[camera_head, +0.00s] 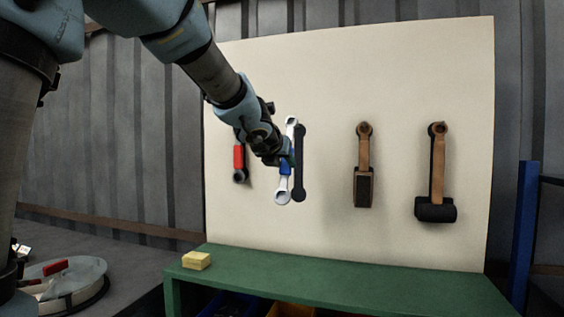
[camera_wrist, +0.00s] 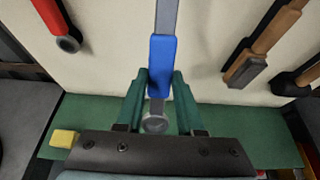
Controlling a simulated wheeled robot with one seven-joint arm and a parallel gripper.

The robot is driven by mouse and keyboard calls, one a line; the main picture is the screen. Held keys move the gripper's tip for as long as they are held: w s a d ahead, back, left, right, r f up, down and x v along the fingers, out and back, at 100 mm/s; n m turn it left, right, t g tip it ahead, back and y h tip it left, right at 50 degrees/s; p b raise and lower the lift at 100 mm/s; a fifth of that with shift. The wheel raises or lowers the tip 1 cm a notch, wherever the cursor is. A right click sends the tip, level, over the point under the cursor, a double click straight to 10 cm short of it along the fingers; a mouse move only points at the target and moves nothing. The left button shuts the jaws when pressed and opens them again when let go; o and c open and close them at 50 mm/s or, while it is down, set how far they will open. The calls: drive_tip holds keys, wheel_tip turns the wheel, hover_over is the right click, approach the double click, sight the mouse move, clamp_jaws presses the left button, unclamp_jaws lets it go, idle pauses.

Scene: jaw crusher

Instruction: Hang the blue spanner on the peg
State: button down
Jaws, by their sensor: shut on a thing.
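The blue spanner (camera_head: 283,185) is upright in front of the pale board, with a blue grip and silver ends. My gripper (camera_head: 287,158) is shut on its blue grip. In the wrist view the spanner (camera_wrist: 162,65) runs upward from between the green fingers of my gripper (camera_wrist: 160,88), its lower ring just below them. A dark spanner-shaped mark (camera_head: 299,170) shows on the board just right of the spanner. I cannot make out the peg, and I cannot tell whether the upper ring is around it or touches the board.
A red-handled tool (camera_head: 239,160) hangs to the left, partly behind my arm. A wooden-handled brush-like tool (camera_head: 364,185) and a mallet (camera_head: 436,208) hang to the right. A green bench (camera_head: 350,285) stands below, with a yellow block (camera_head: 196,261) at its left end.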

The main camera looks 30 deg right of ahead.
drive_tip(key=shift+w+d+p, duration=0.65)
drive_tip(key=shift+w+d, duration=0.7)
drive_tip(key=shift+w, duration=0.1)
drive_tip(key=shift+w+d+f+b, duration=0.35)
drive_tip(key=shift+w+f+b, duration=0.1)
drive_tip(key=shift+f, duration=0.2)
drive_tip(key=shift+c, duration=2.2)
unclamp_jaws()
drive_tip(key=shift+s, duration=0.1)
